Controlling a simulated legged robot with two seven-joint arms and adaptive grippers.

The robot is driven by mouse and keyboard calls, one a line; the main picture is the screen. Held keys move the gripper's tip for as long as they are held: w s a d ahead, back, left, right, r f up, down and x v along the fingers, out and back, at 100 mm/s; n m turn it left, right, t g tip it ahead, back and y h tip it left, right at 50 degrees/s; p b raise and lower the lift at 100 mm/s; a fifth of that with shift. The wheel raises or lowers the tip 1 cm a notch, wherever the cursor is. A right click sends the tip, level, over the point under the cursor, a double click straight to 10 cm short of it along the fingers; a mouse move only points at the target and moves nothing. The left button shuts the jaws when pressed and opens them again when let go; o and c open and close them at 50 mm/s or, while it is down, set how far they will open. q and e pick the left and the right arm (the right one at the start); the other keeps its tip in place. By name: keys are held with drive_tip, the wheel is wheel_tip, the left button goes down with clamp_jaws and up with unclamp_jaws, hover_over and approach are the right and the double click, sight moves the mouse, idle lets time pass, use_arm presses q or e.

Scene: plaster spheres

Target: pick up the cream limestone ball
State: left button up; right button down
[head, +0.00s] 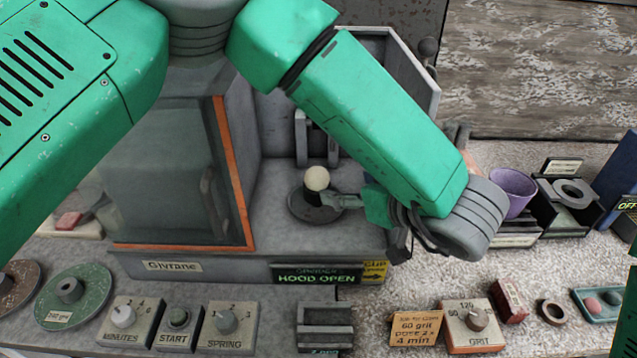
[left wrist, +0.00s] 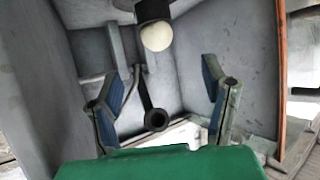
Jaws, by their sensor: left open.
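The cream limestone ball (head: 317,178) sits on top of a dark post above a round dark disc (head: 309,207) inside the grey hooded machine. In the left wrist view the ball (left wrist: 156,36) shows near the top, against the end of a dark cylinder. My left gripper (head: 345,201) is just to the right of the ball and a little lower in the head view, partly hidden by my own arm. In the left wrist view its two blue-padded fingers (left wrist: 162,98) are spread apart with nothing held. The ball appears beyond the fingertips. My right gripper is not in view.
The machine's grey wall and orange-edged clear panel (head: 232,175) stand left of the ball. A "HOOD OPEN" sign (head: 318,275) is on the front edge. Knobs, including SPRING (head: 226,322) and GRIT (head: 477,320), line the front. A purple cup (head: 514,190) stands right.

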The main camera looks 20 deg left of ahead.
sight(322, 178)
use_arm(q)
drive_tip(key=w+a+f, duration=0.1)
drive_tip(key=w+f, duration=0.1)
drive_tip(key=w+a+f, duration=0.1)
drive_tip(key=w, duration=0.1)
drive_tip(key=shift+a+p, duration=0.35)
drive_tip(key=shift+w+a, duration=0.15)
drive_tip(key=shift+a, duration=0.05)
drive_tip(key=x, duration=0.5)
drive_tip(key=a+p+x, duration=0.1)
drive_tip(key=x, duration=0.1)
drive_tip(key=shift+s+a+r, duration=0.1)
drive_tip(key=shift+s+a, duration=0.05)
drive_tip(key=shift+s, duration=0.15)
drive_tip(key=shift+d+r, duration=0.1)
drive_tip(key=shift+d, duration=0.8)
drive_tip(key=c, duration=1.4)
drive_tip(key=shift+a, duration=0.4)
drive_tip(key=shift+a+r, duration=0.1)
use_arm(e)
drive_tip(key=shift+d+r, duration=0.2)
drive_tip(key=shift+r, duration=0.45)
